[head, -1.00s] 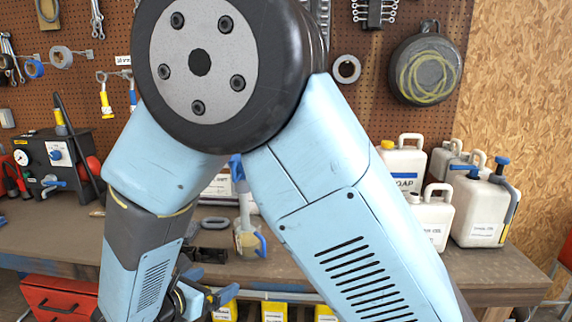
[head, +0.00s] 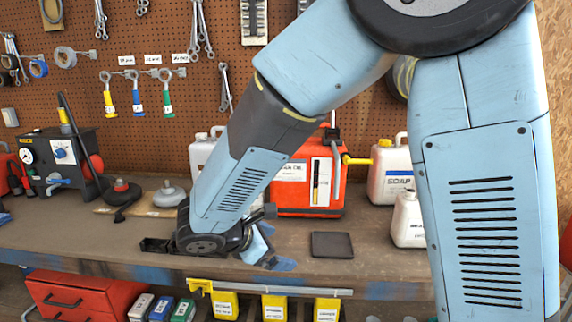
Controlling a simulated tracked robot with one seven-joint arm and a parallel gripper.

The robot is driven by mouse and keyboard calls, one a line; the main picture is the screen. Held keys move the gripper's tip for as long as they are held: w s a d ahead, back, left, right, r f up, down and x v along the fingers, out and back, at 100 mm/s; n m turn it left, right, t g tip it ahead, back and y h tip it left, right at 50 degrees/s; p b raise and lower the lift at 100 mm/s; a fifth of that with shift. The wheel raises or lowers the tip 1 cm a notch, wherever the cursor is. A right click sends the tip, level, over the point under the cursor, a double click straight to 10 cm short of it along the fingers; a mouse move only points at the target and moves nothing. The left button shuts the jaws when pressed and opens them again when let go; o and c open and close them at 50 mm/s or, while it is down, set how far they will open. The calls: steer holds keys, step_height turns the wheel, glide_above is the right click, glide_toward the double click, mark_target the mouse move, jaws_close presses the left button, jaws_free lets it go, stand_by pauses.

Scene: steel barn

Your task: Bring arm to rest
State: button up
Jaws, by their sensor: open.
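My gripper (head: 155,245) shows in the head view at the end of my bent arm, low over the front part of the workbench (head: 70,236). Its dark fingers point left, seen from the side, and it is open. I see nothing held between the fingers. My forearm slopes down to the left from the elbow at the upper right. Part of the bench and wall is hidden behind my arm.
A red can (head: 312,180) and a white soap jug (head: 390,170) stand behind my arm. A dark flat tray (head: 332,245) lies right of the wrist. A dark device with a gauge (head: 55,160) stands at left. A red drawer unit (head: 80,295) is below.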

steer(key=s+d+r+m+g+y, duration=0.2)
steer(key=d+r+m, duration=0.25)
steer(key=d, duration=0.35)
steer(key=s+d+r+m+g+y, duration=0.1)
steer(key=d+r+m+g, duration=0.15)
steer(key=d+m, duration=0.5)
steer(key=s+d+r+m+t+y, duration=0.3)
steer(key=s+d+r+m+y, duration=0.1)
steer(key=s+d+r+m, duration=0.3)
steer(key=s+d+m, duration=0.2)
steer(key=d+m, duration=0.1)
steer(key=shift+s+d+r+y, duration=0.25)
steer(key=shift+y, duration=0.15)
